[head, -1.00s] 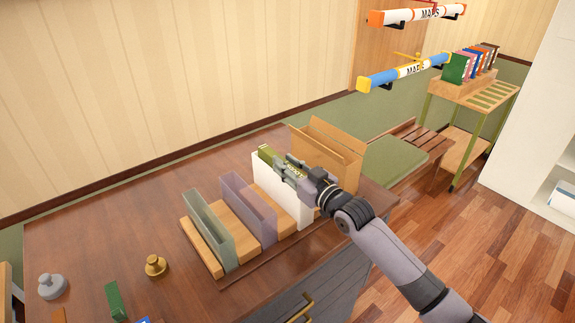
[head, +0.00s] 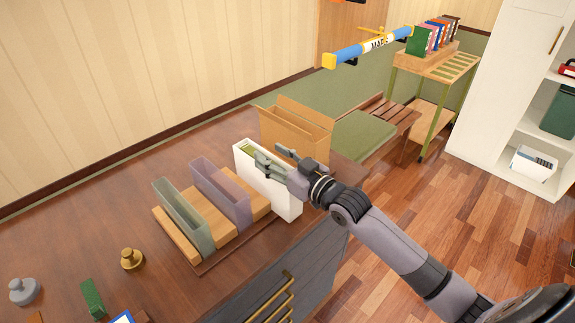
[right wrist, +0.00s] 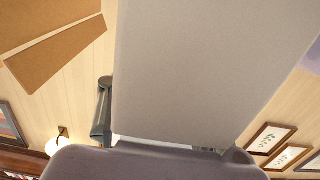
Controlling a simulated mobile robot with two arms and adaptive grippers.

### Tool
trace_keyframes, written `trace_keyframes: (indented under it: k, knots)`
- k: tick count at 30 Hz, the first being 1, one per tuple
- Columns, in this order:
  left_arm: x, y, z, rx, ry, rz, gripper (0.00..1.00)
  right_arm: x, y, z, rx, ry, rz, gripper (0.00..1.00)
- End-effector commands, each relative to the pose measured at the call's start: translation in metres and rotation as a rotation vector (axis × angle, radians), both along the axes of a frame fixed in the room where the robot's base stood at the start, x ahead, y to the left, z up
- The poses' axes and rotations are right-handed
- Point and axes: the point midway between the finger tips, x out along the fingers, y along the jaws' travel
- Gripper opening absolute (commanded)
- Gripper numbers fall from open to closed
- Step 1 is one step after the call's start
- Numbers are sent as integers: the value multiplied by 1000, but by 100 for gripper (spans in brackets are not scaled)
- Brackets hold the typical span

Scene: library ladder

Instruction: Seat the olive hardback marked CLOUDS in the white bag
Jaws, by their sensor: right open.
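The white bag (head: 285,204) stands upright at the right end of a row of holders on the wooden desk. The olive hardback (head: 248,150) is down inside it, with only a strip of its top showing at the bag's far end; its CLOUDS marking cannot be read. My right gripper (head: 271,157) is open at the bag's mouth, its fingers spread just above the book. In the right wrist view a large pale grey face (right wrist: 210,70), likely the bag's wall, fills the middle, with one finger beside it. My left gripper is not in view.
A grey-green holder (head: 185,222) and a purple holder (head: 222,198) stand left of the bag on a wooden base. An open cardboard box (head: 297,133) is close behind it. A brass weight (head: 131,259) and a green block (head: 92,297) sit at the front left.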

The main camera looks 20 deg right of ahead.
Motion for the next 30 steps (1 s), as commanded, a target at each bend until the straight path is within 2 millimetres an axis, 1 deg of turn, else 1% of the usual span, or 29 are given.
trace_keyframes:
  k: [1,3,6,10,15,30]
  knots:
    - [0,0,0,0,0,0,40,-12,-3,-9,-8,18,1,46]
    - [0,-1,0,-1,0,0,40,-24,-8,-8,-6,18,1,46]
    - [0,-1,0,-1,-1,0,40,-38,-13,-7,-6,16,1,46]
    - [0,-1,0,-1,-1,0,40,-50,-18,-5,-4,10,0,46]
    - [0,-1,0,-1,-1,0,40,-55,-20,-2,-2,5,0,46]
    - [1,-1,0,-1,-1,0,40,-55,-20,0,0,0,0,46]
